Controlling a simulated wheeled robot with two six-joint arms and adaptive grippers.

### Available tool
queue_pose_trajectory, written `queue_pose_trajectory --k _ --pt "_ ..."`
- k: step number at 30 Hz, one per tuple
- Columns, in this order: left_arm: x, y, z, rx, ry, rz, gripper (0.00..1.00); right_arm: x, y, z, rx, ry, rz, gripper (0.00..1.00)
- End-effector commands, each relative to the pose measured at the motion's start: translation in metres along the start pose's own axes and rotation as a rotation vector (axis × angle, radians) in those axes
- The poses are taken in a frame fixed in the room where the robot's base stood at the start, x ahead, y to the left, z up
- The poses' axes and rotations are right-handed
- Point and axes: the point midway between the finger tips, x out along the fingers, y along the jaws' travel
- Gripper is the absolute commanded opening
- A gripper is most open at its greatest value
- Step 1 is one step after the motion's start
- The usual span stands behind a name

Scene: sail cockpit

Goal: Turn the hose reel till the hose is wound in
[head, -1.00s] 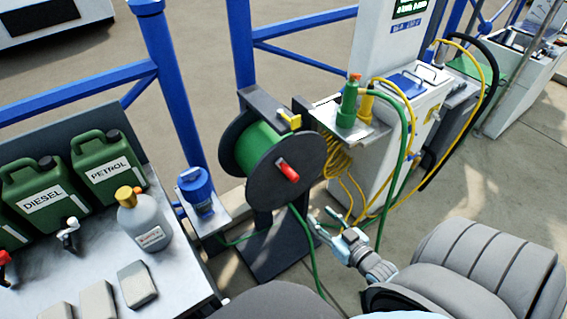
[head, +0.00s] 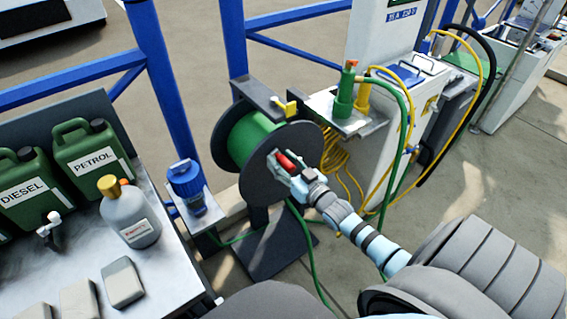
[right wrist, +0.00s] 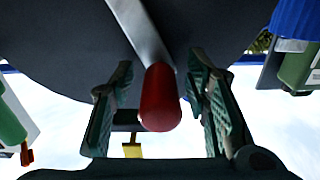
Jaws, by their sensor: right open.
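The hose reel (head: 258,177) stands on a dark post, with dark round side plates and green hose wound on its drum (head: 247,137). Its red crank handle (head: 286,160) is on the near side plate. Green hose (head: 306,250) hangs from the reel down to the ground. My right gripper (head: 284,170) is at the handle. In the right wrist view the red handle (right wrist: 160,97) lies between the two open fingers (right wrist: 162,95), with a gap on each side. My left gripper is not in view.
A bench (head: 180,270) with green fuel cans, a grey bottle and several blocks is at the left. A blue-capped container (head: 187,188) stands beside the reel. A white pedestal (head: 384,150) with green and yellow hoses is to the right.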

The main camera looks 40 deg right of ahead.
Motion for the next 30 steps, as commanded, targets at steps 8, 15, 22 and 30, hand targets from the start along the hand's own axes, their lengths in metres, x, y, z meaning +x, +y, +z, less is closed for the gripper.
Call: queue_pose_trajectory --k 8,15,22,30 --pt "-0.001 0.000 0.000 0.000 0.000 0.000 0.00 -0.001 0.000 0.000 0.000 0.000 0.000 0.19" --pt "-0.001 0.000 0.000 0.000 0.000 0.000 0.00 -0.001 0.000 0.000 0.000 -0.001 0.000 0.00" --pt "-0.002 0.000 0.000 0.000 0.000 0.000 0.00 -0.002 0.001 -0.001 0.007 -0.001 0.000 0.00" --pt "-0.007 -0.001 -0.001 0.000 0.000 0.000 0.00 -0.012 0.009 -0.005 0.087 -0.001 0.000 0.00"
